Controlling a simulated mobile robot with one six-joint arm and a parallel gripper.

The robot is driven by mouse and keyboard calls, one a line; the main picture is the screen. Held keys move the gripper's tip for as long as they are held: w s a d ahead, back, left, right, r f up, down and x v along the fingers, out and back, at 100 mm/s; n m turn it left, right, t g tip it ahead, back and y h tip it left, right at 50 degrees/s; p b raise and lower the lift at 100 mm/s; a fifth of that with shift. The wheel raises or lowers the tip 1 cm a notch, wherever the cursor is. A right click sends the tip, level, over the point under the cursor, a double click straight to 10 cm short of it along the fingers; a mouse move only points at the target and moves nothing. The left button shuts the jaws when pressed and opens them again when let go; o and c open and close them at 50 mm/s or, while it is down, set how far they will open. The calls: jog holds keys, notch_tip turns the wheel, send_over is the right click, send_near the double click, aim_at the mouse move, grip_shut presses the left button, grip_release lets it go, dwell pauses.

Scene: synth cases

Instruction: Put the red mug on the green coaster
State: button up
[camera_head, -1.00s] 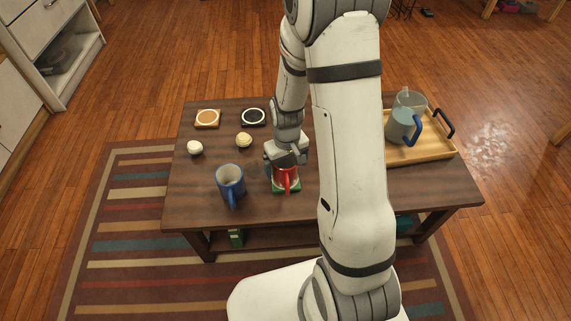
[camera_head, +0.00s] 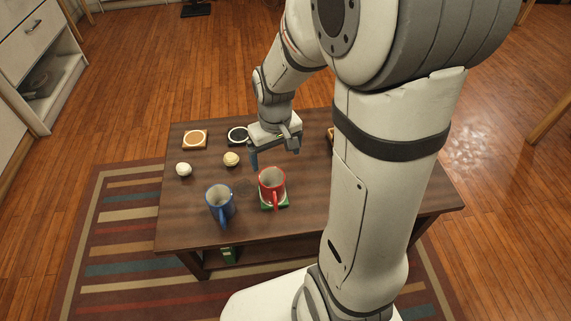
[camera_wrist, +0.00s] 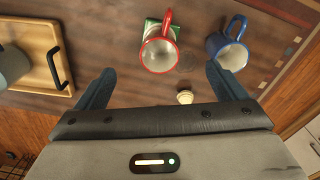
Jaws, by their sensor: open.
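The red mug (camera_head: 272,183) stands upright on the green coaster (camera_head: 275,204), with its handle toward the front of the table. The coaster's edge shows around the mug's base. In the wrist view the red mug (camera_wrist: 159,54) shows its open rim, and a corner of the green coaster (camera_wrist: 151,28) shows beside it. My gripper (camera_head: 275,158) is open and empty, behind the mug and apart from it. In the wrist view the two fingers (camera_wrist: 161,85) are spread wide with nothing between them.
A blue mug (camera_head: 220,203) stands left of the red mug. Two pale round objects (camera_head: 231,159) (camera_head: 183,169), an orange coaster (camera_head: 194,139) and a black coaster (camera_head: 238,135) lie farther back. A wooden tray (camera_wrist: 38,68) holds a grey-blue vessel (camera_wrist: 12,66). My arm hides much of the table's right side.

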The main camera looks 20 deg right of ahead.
jog(key=s+r+m, duration=0.1)
jog(key=s+r, duration=0.7)
jog(key=s, duration=0.3)
jog(key=shift+a+m+t, duration=0.25)
jog(key=shift+m+t, duration=0.05)
jog(key=shift+t, duration=0.1)
